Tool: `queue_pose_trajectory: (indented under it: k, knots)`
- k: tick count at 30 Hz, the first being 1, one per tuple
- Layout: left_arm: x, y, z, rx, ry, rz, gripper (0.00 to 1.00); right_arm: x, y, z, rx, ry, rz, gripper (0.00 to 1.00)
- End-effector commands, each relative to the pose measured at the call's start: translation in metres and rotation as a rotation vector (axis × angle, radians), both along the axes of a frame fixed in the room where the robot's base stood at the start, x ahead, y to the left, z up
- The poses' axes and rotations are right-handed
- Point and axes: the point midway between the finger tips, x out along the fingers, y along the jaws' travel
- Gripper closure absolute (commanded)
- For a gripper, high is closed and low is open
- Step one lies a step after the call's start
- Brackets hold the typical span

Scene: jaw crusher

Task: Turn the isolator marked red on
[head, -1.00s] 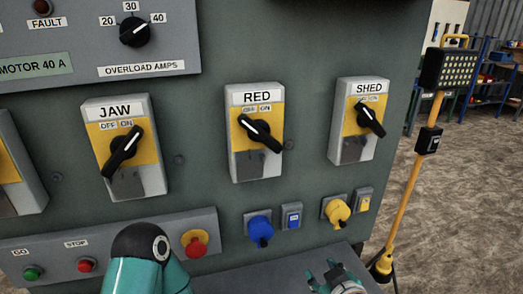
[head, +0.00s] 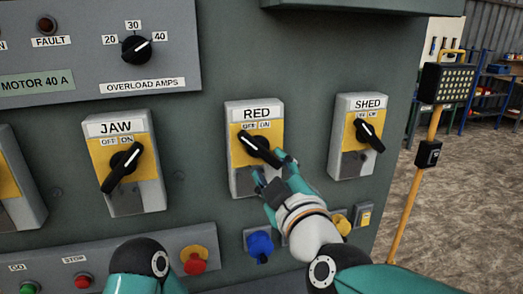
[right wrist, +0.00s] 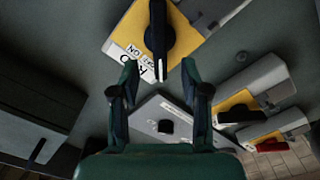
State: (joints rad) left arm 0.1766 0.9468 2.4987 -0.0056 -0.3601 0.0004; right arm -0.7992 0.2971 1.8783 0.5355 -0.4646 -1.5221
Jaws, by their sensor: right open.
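The isolator marked RED (head: 236,178) is a grey box with a yellow plate on the panel, between the JAW and SHED isolators. Its black handle (head: 252,143) slants from upper left to lower right, its upper end toward OFF. My right gripper (head: 268,165) is open at the handle's lower right end, partly covering the box. In the right wrist view, the handle (right wrist: 158,30) reaches between the open fingertips (right wrist: 159,70); I cannot tell whether they touch it. My left gripper is out of view.
The JAW isolator (head: 150,195) is to the left, its handle leaning toward ON. The SHED isolator (head: 347,165) is to the right. Below are a blue plug (head: 260,244), a yellow plug (head: 342,224) and a red knob (head: 194,258). A yellow lamp stand (head: 410,200) stands at right.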

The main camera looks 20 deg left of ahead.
Motion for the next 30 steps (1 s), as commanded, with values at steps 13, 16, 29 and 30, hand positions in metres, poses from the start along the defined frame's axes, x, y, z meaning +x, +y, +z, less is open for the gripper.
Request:
queue_pose_trajectory:
  k: [13,16,29,30]
  knots:
    - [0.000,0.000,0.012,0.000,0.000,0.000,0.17,0.060,0.040,0.000,0.000,0.001,-0.001,0.54]
    - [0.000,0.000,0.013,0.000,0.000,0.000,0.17,0.063,0.043,0.000,0.001,0.001,0.000,0.54]
    - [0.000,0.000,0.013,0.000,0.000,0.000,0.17,0.064,0.044,0.000,0.001,0.001,0.001,0.78]
    - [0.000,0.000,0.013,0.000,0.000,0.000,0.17,0.064,0.044,0.000,0.001,0.001,0.001,0.84]
